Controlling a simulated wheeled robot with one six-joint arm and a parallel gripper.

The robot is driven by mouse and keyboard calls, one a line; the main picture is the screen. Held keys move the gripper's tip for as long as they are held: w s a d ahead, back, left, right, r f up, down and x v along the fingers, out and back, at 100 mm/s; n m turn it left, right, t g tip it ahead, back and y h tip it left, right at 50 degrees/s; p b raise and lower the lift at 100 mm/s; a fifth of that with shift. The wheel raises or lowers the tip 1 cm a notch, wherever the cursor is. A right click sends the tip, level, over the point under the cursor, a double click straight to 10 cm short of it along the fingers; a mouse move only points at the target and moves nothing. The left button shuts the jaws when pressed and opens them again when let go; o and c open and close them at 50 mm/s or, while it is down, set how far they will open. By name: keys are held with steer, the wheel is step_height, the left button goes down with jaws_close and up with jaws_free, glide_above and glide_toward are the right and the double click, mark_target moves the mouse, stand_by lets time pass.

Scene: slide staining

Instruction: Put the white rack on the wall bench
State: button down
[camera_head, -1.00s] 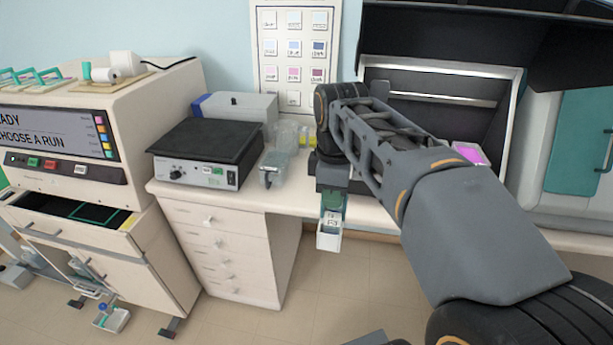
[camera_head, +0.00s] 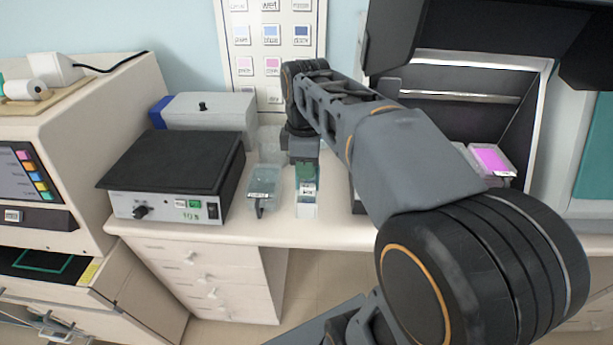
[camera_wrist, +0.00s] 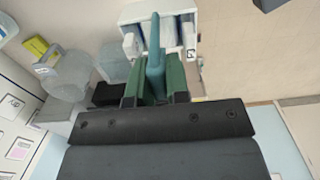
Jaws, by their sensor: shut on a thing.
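The white rack (camera_head: 306,208) hangs below my gripper (camera_head: 306,168) in the head view, over the front part of the wall bench (camera_head: 270,232). I cannot tell whether its base touches the bench top. In the wrist view my gripper's green fingers (camera_wrist: 155,85) are shut on the rack's teal upright handle (camera_wrist: 155,45). The rack's white body (camera_wrist: 131,13) shows behind the fingers, partly hidden by them. The rack looks roughly upright.
A clear container (camera_head: 264,187) stands close to the rack's left. Left of it is a hot plate (camera_head: 175,165) with a black top. A grey box (camera_head: 210,112) stands behind. A tray with a pink patch (camera_head: 491,160) is at the right. The bench's front strip is clear.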

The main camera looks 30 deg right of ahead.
steer(key=w+d+f+p, duration=0.1)
steer(key=w+d+f, duration=0.4)
steer(key=w+f, duration=0.4)
steer(key=shift+w+d+f+p, duration=0.2)
steer(key=shift+f+p, duration=0.15)
steer(key=shift+f, duration=0.95)
